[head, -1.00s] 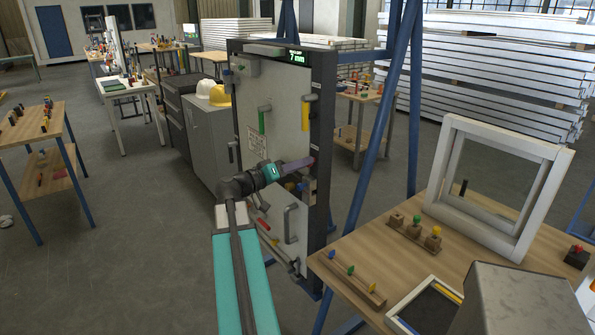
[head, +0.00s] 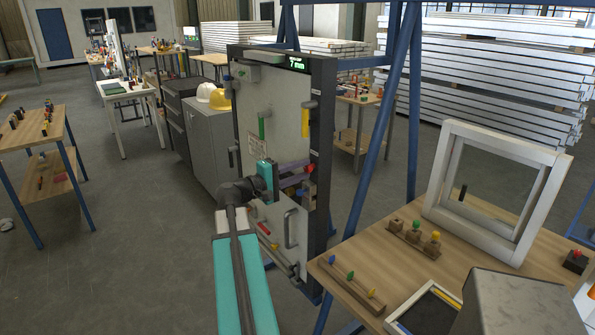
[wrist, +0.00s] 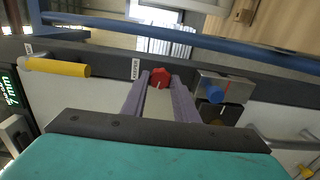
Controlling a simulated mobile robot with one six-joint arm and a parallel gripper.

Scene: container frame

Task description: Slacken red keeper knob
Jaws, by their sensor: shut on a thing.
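The red keeper knob (wrist: 160,77) sits on the dark frame edge of the upright panel. It also shows in the head view (head: 310,168) on the panel's right side. It has a lobed rim and a pale line on its face. My gripper (wrist: 160,82) has one purple finger on each side of the knob and is shut on it. In the head view my gripper (head: 302,171) reaches the knob from the left. The fingers hide part of the knob's sides.
A blue knob on a metal block (wrist: 215,94) is close to the right finger. A yellow handle (wrist: 55,67) sticks out to the left. The display (head: 299,64) reads 7 mm. A grey pull handle (head: 291,228) is lower on the panel. A wooden bench (head: 400,265) stands at right.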

